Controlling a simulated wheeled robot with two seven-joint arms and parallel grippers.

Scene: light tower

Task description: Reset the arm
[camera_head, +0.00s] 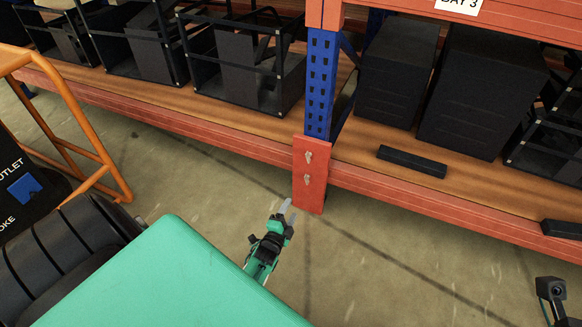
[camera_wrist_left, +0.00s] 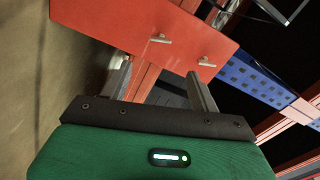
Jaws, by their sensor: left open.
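My left gripper (camera_head: 287,208) is in the lower middle of the head view, with its fingers pointing toward the rack's upright. It is open and nothing shows between its fingers. In the left wrist view my left gripper (camera_wrist_left: 160,82) has its two fingers spread apart, with a red plate (camera_wrist_left: 130,22) beyond them. In the head view this red plate (camera_head: 310,190) is at the foot of the blue upright and carries two small metal pegs. The fingertips are near the plate; contact cannot be told. My right gripper is not clearly in view.
A rack with orange beams (camera_head: 450,205) and a blue perforated upright (camera_head: 320,85) crosses the back. Black crates (camera_head: 270,75) and black boxes (camera_head: 395,80) stand on its wooden shelf. A black bar (camera_head: 412,161) lies there. An orange tubular frame (camera_head: 75,120) is at left. Floor (camera_head: 400,270) is clear.

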